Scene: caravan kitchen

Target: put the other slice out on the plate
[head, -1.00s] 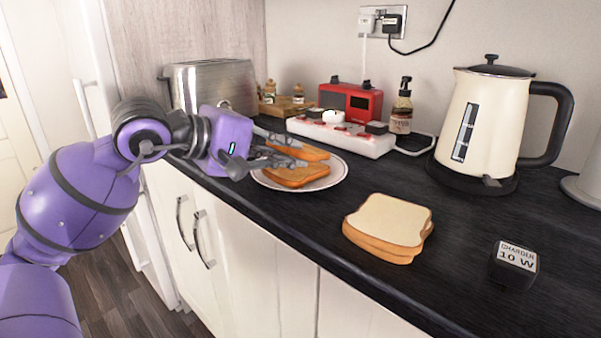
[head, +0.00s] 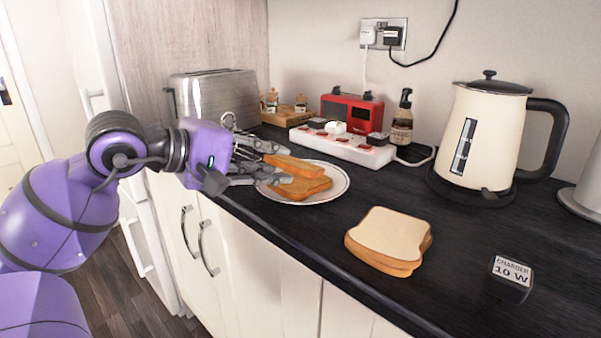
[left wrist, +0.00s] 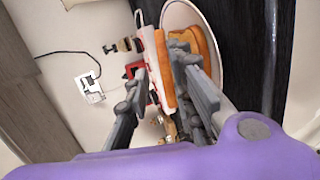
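The white plate (head: 343,187) lies on the dark worktop with two toasted slices on it. One toasted slice (head: 308,188) lies flat; the other slice (head: 294,165) overlaps it on the far side and looks tilted. My left gripper (head: 272,162) is at the plate's left edge, fingers spread around the near end of the tilted slice. In the left wrist view that slice (left wrist: 164,68) shows edge-on between the parted fingers, with a gap to the left finger; the flat slice (left wrist: 203,50) is partly behind the right finger. My right gripper is not in view.
A steel toaster (head: 215,98) stands behind my left gripper. A white power strip (head: 345,145), red radio (head: 352,112) and pump bottle (head: 402,120) stand behind the plate. Untoasted bread (head: 390,238), a charger block (head: 511,279) and a cream kettle (head: 487,135) are to the right.

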